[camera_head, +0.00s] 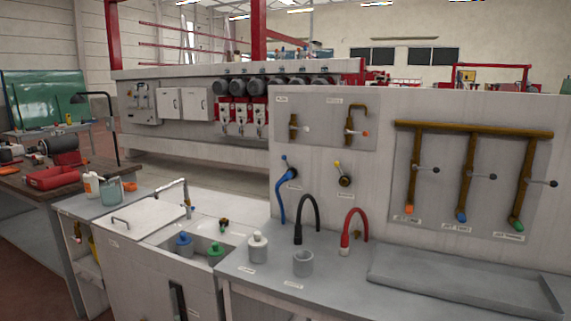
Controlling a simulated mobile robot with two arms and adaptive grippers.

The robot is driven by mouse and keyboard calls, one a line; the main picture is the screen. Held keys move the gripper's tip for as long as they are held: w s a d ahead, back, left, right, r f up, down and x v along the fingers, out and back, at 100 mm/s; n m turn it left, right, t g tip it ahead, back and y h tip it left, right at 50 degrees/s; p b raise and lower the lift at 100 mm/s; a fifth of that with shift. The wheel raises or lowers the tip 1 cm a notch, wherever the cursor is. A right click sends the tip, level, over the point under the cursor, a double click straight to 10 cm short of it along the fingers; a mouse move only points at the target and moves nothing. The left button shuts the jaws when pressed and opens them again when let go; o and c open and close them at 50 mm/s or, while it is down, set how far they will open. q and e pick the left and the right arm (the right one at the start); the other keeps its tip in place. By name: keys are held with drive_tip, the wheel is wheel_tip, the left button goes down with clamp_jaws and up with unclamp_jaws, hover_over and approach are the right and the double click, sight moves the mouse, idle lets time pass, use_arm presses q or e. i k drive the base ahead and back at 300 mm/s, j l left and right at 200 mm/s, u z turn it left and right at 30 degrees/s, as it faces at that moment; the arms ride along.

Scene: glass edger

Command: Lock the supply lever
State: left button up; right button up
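A grey panel (318,104) on the pale wall carries two brass fittings under small labels I cannot read. The right fitting is a bent brass pipe (349,122) with a small red-tipped lever (364,133). The left one is a short brass valve (293,127). Below are a blue-handled valve (286,160) with a blue hose and a yellow-handled valve (343,178). I cannot tell which lever is the supply lever, or its lock state. Neither of my grippers is in view.
Three brass pipes with levers (475,175) hang on the right panel above a grey tray (465,285). The counter (262,278) holds a white bottle (258,247), a grey cup (303,263), and black and red hoses. A sink (190,245) and cluttered workbench (30,190) stand left.

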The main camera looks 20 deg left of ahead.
sight(284, 158)
drive_tip(key=i+j, duration=0.15)
drive_tip(key=i, duration=0.35)
drive_tip(key=i+j+u, duration=0.15)
drive_tip(key=i, duration=0.4)
